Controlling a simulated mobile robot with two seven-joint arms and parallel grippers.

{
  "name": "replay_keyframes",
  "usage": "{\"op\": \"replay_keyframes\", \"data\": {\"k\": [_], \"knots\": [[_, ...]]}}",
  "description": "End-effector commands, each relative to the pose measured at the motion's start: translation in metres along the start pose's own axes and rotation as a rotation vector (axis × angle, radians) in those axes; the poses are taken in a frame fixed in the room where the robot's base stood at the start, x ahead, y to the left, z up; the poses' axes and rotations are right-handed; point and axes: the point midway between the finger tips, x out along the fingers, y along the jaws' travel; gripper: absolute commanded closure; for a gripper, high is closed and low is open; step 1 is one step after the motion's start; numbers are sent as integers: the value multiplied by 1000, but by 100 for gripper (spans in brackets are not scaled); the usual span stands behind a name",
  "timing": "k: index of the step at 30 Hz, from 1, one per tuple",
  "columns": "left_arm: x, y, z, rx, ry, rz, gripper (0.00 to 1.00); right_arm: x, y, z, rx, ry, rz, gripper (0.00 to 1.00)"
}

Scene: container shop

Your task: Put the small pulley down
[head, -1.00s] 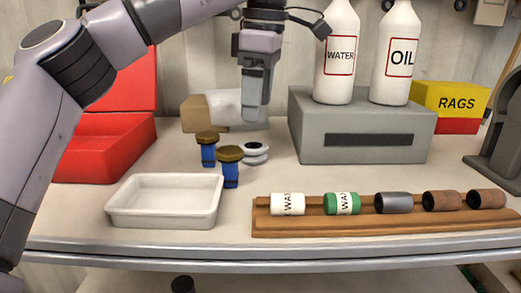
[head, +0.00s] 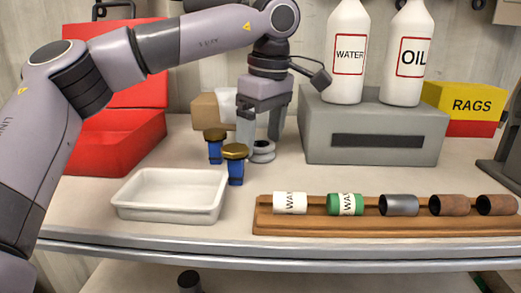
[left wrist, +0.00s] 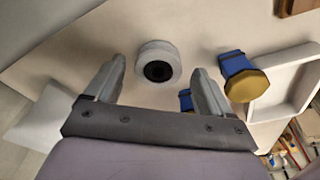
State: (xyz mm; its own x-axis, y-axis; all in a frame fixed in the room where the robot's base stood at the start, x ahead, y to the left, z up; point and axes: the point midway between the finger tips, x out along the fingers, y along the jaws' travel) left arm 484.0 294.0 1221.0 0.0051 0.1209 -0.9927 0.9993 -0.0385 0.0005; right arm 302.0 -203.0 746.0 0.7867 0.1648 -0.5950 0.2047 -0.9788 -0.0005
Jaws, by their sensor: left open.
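The small pulley (head: 262,151) is a grey-white spool resting on the bench behind two blue bolts with brass-coloured heads. My left gripper (head: 259,140) points down at it from above and is open. In the left wrist view the pulley (left wrist: 158,62) shows its round end with a dark centre hole. It appears between the two spread fingertips (left wrist: 158,72), with a visible gap on each side. Part of the pulley is hidden in the head view. My right gripper is not in view.
The blue bolts (head: 235,165) stand close in front of the pulley. A white tray (head: 170,214) is at the front left, a wooden rack (head: 390,225) with several cylinders at the front right. A grey block (head: 318,140) carries two bottles. A red box (head: 118,150) stands left.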

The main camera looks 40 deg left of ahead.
Motion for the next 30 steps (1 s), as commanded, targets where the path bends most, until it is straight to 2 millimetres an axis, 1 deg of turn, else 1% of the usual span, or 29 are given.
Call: {"op": "replay_keyframes", "data": {"k": [3, 9, 10, 11, 12, 14, 15, 17, 18, 24, 26, 29, 30], "knots": [[8, 0, 0, -1, 0, 1, 18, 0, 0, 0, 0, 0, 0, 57], [8, 0, 0, -1, -1, 1, 18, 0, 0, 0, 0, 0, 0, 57], [8, 0, 0, -1, -1, 1, 21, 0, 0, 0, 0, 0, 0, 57], [8, 0, 0, -1, -1, 1, 31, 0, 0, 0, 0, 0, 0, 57], [8, 0, 0, -1, -1, 1, 44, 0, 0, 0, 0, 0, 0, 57], [8, 0, 0, -1, -1, 1, 63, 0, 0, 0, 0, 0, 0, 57], [8, 0, 0, -1, -1, 1, 75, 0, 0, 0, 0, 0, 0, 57], [8, 0, 0, -1, -1, 2, 75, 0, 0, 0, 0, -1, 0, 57], [8, 0, 0, -1, -1, 2, 81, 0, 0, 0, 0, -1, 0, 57], [6, 0, 0, -1, -1, 3, 81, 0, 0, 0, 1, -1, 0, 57], [1, 1, 0, -1, -1, 4, 81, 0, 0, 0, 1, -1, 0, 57], [-14, 1, -2, -2, -2, 6, 81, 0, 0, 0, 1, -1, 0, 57], [-21, 1, -3, -2, -2, 4, 81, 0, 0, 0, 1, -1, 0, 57]]}}
